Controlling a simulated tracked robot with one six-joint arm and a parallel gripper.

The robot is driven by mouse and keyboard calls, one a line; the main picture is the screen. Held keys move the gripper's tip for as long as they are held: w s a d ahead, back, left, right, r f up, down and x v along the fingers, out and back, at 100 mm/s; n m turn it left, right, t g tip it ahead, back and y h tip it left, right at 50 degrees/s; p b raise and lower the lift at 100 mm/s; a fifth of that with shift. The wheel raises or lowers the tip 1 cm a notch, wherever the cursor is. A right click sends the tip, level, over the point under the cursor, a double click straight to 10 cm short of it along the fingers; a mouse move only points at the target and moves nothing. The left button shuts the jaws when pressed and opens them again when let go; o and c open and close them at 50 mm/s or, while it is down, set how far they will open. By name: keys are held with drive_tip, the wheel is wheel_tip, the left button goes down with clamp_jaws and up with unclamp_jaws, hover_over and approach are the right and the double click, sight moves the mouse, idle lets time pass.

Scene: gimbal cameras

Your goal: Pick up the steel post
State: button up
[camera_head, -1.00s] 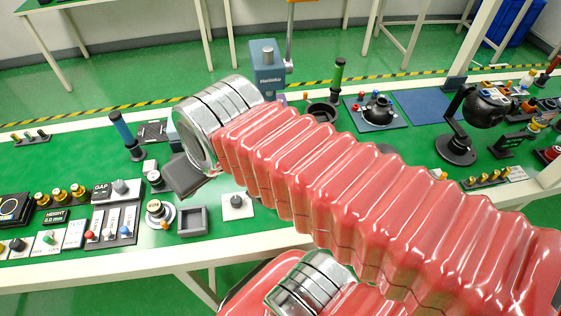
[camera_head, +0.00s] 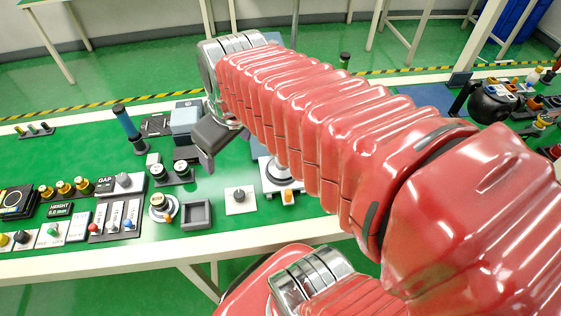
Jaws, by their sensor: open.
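My gripper (camera_head: 212,148) hangs at the end of my red sleeved arm, left of the picture's middle, above the green table. Its dark grey jaws are open, and I see nothing between them. Much of the table behind my arm is hidden.
A blue-handled upright (camera_head: 127,124) and a blue-grey block (camera_head: 186,116) stand close to the gripper's left. A grey square tray (camera_head: 196,214), a knob plate (camera_head: 240,200) and control panels (camera_head: 118,216) line the front. A black camera gimbal (camera_head: 490,103) is at right.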

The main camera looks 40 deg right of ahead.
drive_tip(key=d+f+n+g, duration=0.1)
drive_tip(key=d+f, duration=0.1)
drive_tip(key=d, duration=0.4)
drive_tip(key=d+f+n+g, duration=0.1)
drive_tip(key=d+f, duration=0.1)
drive_tip(key=d, duration=0.3)
drive_tip(key=d+f+n+y, duration=0.1)
drive_tip(key=d+f, duration=0.1)
drive_tip(key=d, duration=0.4)
drive_tip(key=shift+s+d+f+g, duration=0.15)
drive_tip(key=shift+s+d+g, duration=0.1)
drive_tip(key=shift+d+g, duration=0.15)
drive_tip(key=shift+a+f, duration=0.1)
drive_tip(key=shift+f, duration=0.05)
approach(276, 169)
drive_tip(key=shift+s+d+f, duration=0.1)
drive_tip(key=shift+d+f, duration=0.25)
drive_tip(key=shift+d, duration=0.2)
drive_tip(key=shift+d+f, duration=0.3)
drive_tip(key=shift+d, duration=0.25)
drive_tip(key=shift+f, duration=0.1)
drive_tip(key=shift+w+a+f, duration=0.15)
drive_tip(key=shift+w+f, duration=0.05)
drive_tip(key=shift+f, duration=1.05)
drive_tip(key=shift+w+a+f, duration=0.1)
drive_tip(key=shift+w+f, duration=0.1)
drive_tip(key=shift+f, duration=1)
drive_tip(key=shift+c, duration=0.3)
